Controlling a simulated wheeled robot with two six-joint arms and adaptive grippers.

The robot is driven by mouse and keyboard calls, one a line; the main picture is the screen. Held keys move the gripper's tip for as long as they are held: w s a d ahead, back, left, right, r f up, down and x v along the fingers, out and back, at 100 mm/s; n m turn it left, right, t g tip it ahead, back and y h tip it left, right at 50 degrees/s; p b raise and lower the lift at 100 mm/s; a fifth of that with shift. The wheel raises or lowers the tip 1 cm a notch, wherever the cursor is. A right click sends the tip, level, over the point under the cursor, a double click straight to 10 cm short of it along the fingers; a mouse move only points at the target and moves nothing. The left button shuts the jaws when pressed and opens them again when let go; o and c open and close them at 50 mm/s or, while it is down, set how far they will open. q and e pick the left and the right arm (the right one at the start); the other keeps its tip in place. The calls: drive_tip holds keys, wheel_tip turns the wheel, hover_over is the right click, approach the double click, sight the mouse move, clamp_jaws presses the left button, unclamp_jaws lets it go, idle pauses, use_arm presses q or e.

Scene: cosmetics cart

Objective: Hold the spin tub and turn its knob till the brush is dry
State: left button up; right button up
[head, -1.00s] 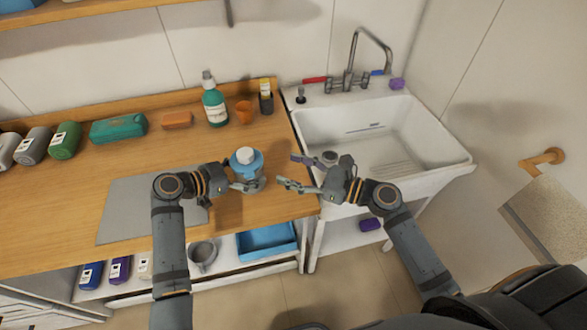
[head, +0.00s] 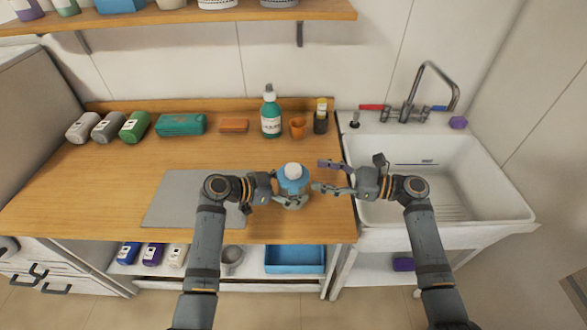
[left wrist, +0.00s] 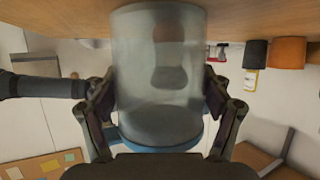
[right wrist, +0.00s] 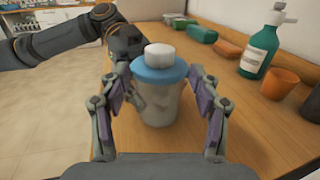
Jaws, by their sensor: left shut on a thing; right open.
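The spin tub has a translucent grey body, a blue lid (head: 292,183) and a white knob (head: 293,171) on top. It stands upright on the wooden counter, near its front edge. My left gripper (head: 282,198) is shut around the tub's body (left wrist: 160,80); the left wrist view shows a finger on each side and a dark blurred shape inside, perhaps the brush. My right gripper (head: 322,176) is open to the right of the tub. In the right wrist view its fingers (right wrist: 160,105) are spread, with the tub and knob (right wrist: 160,55) beyond and between them.
A green pump bottle (head: 271,115), an orange cup (head: 298,127) and a dark bottle (head: 321,118) stand behind the tub. A grey mat (head: 170,205) lies to the left. A white sink (head: 510,205) is on the right. A blue tray (head: 295,259) sits on the shelf below.

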sight(293, 168)
drive_tip(key=x, duration=0.8)
drive_tip(key=shift+w+a, duration=0.1)
drive_tip(key=shift+a, duration=0.1)
